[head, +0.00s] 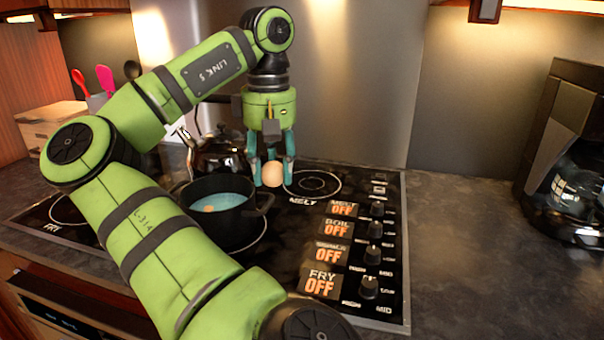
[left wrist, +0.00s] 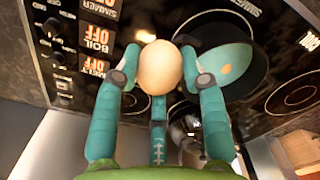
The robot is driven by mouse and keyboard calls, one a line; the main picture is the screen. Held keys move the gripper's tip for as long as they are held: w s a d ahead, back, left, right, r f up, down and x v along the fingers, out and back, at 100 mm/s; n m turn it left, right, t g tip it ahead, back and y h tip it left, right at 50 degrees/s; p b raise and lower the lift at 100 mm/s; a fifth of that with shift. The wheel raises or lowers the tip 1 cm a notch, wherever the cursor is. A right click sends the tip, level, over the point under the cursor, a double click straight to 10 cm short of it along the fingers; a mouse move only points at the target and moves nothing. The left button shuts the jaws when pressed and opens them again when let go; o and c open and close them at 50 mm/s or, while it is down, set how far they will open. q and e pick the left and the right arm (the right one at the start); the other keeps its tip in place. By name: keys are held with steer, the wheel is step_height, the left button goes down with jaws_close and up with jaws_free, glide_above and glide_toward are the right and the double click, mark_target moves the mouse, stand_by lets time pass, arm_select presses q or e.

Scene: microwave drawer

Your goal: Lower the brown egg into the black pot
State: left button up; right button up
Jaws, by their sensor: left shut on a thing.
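A light brown egg (head: 273,174) is held between the fingertips of my left gripper (head: 271,165), which points down. The left wrist view also shows the egg (left wrist: 160,67) pinched by the fingers. The black pot (head: 222,230) stands open on the cooktop, to the left of the egg in the head view. The egg is above the cooktop and not over the pot's opening. In the left wrist view, the pot (left wrist: 259,68) is to the right of the egg, partly behind a finger. Blue-looking liquid and a small orange-brown thing show inside it. My right gripper is out of view.
A dark kettle (head: 217,155) stands behind the pot. The cooktop (head: 390,300) has several knobs and OFF displays at its right. A coffee maker (head: 570,140) stands at the far right. The counter (head: 460,250) between is clear. A utensil holder (head: 97,103) is at the back left.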

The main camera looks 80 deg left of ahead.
arm_select(q)
steer(key=s+a+f, duration=0.1)
steer(key=s+a, duration=0.6)
steer(key=s, duration=0.1)
steer(key=shift+s+a+f, duration=0.25)
steer(key=shift+s+a, duration=0.05)
steer(key=shift+s, duration=0.05)
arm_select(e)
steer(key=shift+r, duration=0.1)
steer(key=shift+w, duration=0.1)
arm_select(q)
steer(key=shift+f+b, duration=3.75)
steer(key=shift+f, duration=0.3)
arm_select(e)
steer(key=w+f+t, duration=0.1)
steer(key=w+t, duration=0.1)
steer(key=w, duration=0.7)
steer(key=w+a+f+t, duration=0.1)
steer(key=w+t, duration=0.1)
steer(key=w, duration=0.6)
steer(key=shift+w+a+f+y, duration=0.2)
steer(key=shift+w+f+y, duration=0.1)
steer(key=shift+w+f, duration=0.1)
arm_select(q)
steer(key=shift+f+b, duration=1.45)
steer(key=shift+b, duration=0.1)
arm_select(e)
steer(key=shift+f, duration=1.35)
